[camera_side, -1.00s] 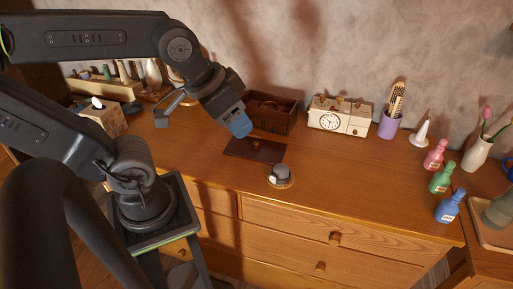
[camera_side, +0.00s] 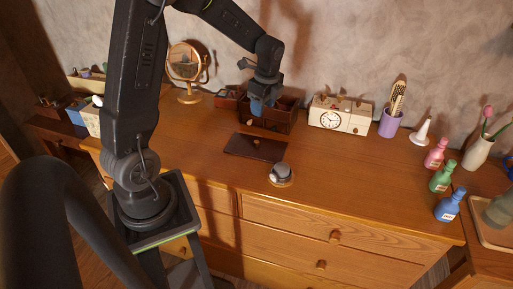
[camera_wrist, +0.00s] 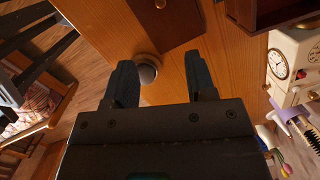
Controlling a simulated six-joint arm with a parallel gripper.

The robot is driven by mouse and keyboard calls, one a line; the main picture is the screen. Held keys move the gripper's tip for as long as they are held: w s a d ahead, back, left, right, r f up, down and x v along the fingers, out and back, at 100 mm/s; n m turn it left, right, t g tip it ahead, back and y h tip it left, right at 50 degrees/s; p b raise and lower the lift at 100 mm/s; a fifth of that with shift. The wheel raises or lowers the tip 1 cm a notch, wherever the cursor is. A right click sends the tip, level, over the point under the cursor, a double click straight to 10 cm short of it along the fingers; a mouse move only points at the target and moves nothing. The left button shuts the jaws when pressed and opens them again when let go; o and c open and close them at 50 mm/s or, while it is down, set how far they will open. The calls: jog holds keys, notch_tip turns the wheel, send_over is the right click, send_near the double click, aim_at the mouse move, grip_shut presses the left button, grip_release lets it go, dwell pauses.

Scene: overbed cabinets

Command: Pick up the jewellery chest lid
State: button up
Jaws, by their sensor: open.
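The jewellery chest lid (camera_side: 242,148) is a flat dark brown panel with a small knob, lying on the dresser top in front of the open dark chest (camera_side: 284,125). My gripper (camera_side: 262,109) is open and empty, pointing down; in the side view its blue fingers overlap the chest. In the wrist view both fingers (camera_wrist: 159,58) are apart with nothing between them. The lid (camera_wrist: 180,25) shows there at the top, beyond the fingertips, partly cut off by the frame. The chest (camera_wrist: 262,12) is at the top right.
A small grey round object (camera_side: 282,171) on a wooden disc sits in front of the lid. A white clock box (camera_side: 345,118) and purple cup (camera_side: 389,125) stand right of the chest; a round mirror (camera_side: 185,63) stands left. Several bottles (camera_side: 440,180) are at the right. The dresser's middle right is clear.

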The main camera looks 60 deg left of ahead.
send_over(257, 141)
jog(key=shift+m, duration=0.4)
jog(key=f, duration=0.9)
jog(key=shift+w+d, duration=0.1)
jog(key=shift+d, duration=0.25)
jog(key=shift+a+f, duration=0.2)
jog(key=shift+f, duration=1.35)
jog(key=shift+a+f, duration=0.15)
jog(key=shift+f, duration=1.4)
grip_shut()
